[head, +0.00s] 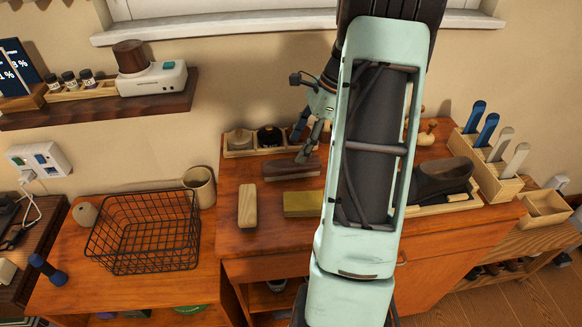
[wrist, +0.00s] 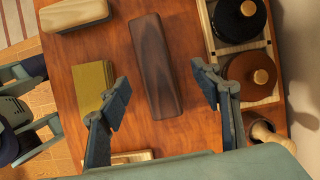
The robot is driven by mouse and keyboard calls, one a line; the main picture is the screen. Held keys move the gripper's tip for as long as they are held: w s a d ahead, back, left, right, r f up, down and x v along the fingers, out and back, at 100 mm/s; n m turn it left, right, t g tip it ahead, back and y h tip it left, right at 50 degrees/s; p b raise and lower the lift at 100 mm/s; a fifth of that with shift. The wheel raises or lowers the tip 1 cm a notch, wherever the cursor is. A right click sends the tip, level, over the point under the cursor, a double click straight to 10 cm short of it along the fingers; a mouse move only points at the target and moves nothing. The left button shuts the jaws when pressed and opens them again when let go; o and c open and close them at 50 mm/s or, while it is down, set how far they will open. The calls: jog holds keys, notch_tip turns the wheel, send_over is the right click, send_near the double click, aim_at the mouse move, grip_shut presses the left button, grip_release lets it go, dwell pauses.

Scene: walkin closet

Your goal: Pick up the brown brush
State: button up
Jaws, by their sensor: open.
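The brown brush, a long dark-brown wooden block (head: 291,168), lies flat on the orange-brown wooden cabinet top. In the wrist view the dark block (wrist: 157,50) runs lengthwise through the gap between my fingers. My gripper (head: 303,144) is open and hangs above the block's right part. In the wrist view my gripper (wrist: 160,84) has one finger on each side of the block, with clear gaps and nothing held. Bristles are not visible, and the height between fingertips and block is hard to tell.
An olive-yellow block (head: 303,204) and a light wooden block (head: 247,205) lie nearby. A wooden tray with round tins (head: 240,144) stands behind. A dark shoe (head: 440,181) is to the right of my arm. A wire basket (head: 145,235) and a mug (head: 200,187) are at left.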

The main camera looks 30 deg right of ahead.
aim_at(294, 163)
jog(key=shift+x, duration=0.85)
jog(key=f, duration=0.2)
jog(key=a+f, duration=0.1)
jog(key=f, duration=0.1)
jog(key=shift+s+a+f, duration=0.1)
jog(key=shift+s, duration=0.1)
jog(key=shift+w+a+f, duration=0.1)
jog(key=shift+a+f, duration=0.05)
jog(key=shift+f, duration=0.3)
jog(key=c, duration=1.3)
